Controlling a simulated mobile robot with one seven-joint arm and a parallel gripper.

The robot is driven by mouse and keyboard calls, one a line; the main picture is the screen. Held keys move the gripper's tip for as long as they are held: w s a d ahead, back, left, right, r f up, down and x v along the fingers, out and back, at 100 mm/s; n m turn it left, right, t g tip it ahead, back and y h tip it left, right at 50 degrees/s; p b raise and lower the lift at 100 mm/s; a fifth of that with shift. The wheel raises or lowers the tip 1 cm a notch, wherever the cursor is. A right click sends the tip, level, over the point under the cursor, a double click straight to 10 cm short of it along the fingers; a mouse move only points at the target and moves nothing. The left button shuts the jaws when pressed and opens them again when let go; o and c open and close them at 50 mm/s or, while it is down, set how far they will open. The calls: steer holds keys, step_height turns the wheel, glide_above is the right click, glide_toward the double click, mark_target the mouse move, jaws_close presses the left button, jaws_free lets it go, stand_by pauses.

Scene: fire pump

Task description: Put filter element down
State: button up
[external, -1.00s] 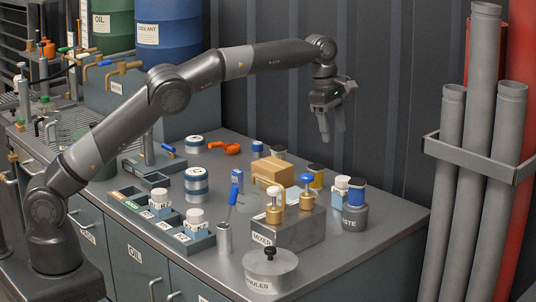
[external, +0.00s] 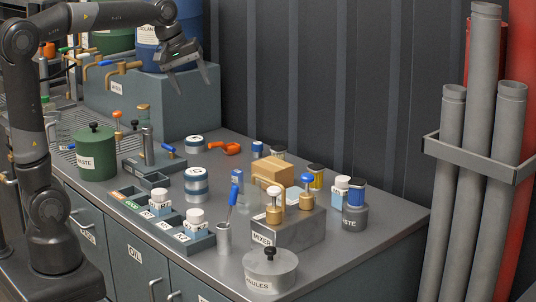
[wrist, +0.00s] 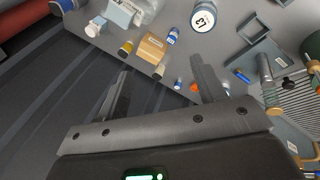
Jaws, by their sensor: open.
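No object is clearly labelled as the filter element, and I cannot tell for certain which one it is. A white cylinder with dark blue bands (external: 196,187) stands mid-bench; a numbered round canister top shows in the wrist view (wrist: 203,17). My gripper (external: 190,85) is open and empty, raised in front of the blue drum at the back left. In the wrist view its fingers (wrist: 161,70) are wide apart with nothing between them.
A cardboard box (external: 272,174), a grey mixer block (external: 287,228) with two valves, a lidded grey pot (external: 270,272) and a compartment tray (external: 150,215) crowd the bench. A green waste bin (external: 95,155) stands at left. Tall grey pipes (external: 480,110) stand at far right.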

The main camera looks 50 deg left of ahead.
steer(key=s+a+f+m+y, duration=0.1)
steer(key=s+f+m, duration=0.3)
steer(key=s, duration=0.6)
steer(key=s+a+f+m+t+y, duration=0.1)
steer(key=s+a+f+m, duration=0.3)
steer(key=s+f, duration=0.3)
steer(key=s, duration=0.3)
steer(key=shift+a+m+t, duration=0.2)
steer(key=shift+m+t, duration=0.1)
